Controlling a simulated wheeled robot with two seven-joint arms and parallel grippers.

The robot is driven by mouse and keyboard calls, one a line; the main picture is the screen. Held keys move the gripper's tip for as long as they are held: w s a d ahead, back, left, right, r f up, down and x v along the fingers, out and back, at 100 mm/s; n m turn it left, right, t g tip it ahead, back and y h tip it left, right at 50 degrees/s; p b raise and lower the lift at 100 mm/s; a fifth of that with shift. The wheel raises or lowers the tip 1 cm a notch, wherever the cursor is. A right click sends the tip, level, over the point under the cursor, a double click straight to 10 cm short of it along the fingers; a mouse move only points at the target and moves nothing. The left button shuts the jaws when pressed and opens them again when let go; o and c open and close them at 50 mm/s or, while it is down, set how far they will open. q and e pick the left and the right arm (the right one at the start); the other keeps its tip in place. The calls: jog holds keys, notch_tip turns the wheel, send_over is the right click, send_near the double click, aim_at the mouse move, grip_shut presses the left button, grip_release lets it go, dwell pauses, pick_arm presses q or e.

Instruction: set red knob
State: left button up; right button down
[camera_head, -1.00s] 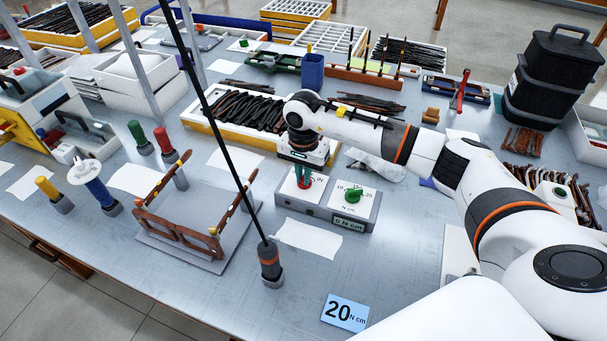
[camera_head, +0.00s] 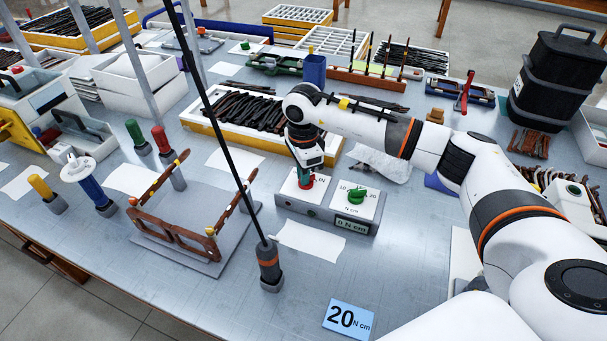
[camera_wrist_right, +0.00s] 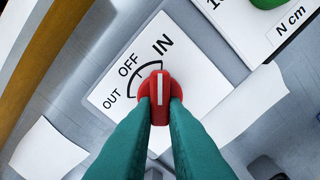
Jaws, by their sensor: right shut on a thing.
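The red knob (camera_head: 305,181) sits on the left white plate of a grey control box (camera_head: 326,214). In the right wrist view the red knob (camera_wrist_right: 159,91) has a white line that points up toward the word IN; OFF and OUT lie to the left on the arc. My right gripper (camera_head: 306,174) reaches down to it, and its green fingers (camera_wrist_right: 160,112) are shut on the knob's two sides. A green knob (camera_head: 357,195) sits on the right plate. The box's display (camera_head: 351,225) reads 0 N cm. My left gripper is out of view.
A blue card (camera_head: 347,318) reads 20 N cm. A parts tray (camera_head: 228,130) is behind.

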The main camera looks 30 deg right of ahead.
jog(key=shift+m, duration=0.4)
jog(key=c, duration=1.5)
grip_release()
jog(key=shift+o, duration=0.2)
jog(key=shift+r, duration=0.1)
notch_tip(320, 180, up, 12)
jog(key=b, duration=0.1)
